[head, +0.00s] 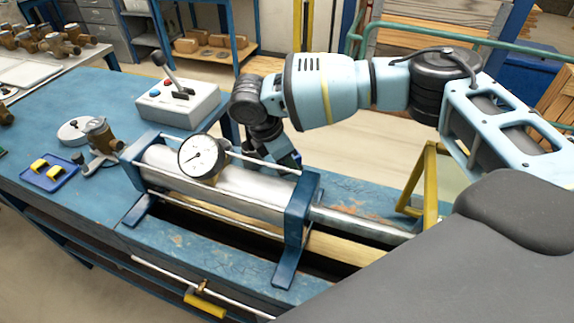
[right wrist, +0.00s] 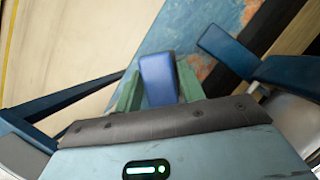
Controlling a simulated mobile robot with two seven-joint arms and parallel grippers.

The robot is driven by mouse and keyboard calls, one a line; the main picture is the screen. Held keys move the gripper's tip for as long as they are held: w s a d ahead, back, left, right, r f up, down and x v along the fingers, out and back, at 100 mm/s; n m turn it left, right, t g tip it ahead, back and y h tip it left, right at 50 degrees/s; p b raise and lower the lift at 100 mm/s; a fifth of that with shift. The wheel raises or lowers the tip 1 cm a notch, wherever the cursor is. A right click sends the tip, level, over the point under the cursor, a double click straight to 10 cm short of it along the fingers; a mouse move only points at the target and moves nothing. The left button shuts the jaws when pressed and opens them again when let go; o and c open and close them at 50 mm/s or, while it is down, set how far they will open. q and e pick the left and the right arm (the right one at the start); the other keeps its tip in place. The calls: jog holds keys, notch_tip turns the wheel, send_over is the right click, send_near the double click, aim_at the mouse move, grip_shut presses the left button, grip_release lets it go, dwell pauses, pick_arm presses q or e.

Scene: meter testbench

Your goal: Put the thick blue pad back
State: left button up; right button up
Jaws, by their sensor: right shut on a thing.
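The thick blue pad (right wrist: 158,80) shows in the right wrist view, held between the two green fingers of my right gripper (right wrist: 160,88). In the head view my right gripper (head: 289,160) is behind the metal cylinder rig, just past its blue end plate, and is partly hidden by it. The pad can hardly be made out there. My left gripper is not in view.
The cylinder rig (head: 235,188) with a dial gauge (head: 199,155) stands between the gripper and the tray. A brass valve (head: 100,140) stands beside the tray. A control box with a lever (head: 178,103) stands behind. A yellow frame (head: 425,180) is at the right.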

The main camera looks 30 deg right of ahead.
jog(key=shift+f, duration=1.3)
jog(key=shift+f, duration=0.1)
jog(key=o, duration=0.9)
jog(key=shift+o, duration=0.2)
jog(key=v, duration=1.2)
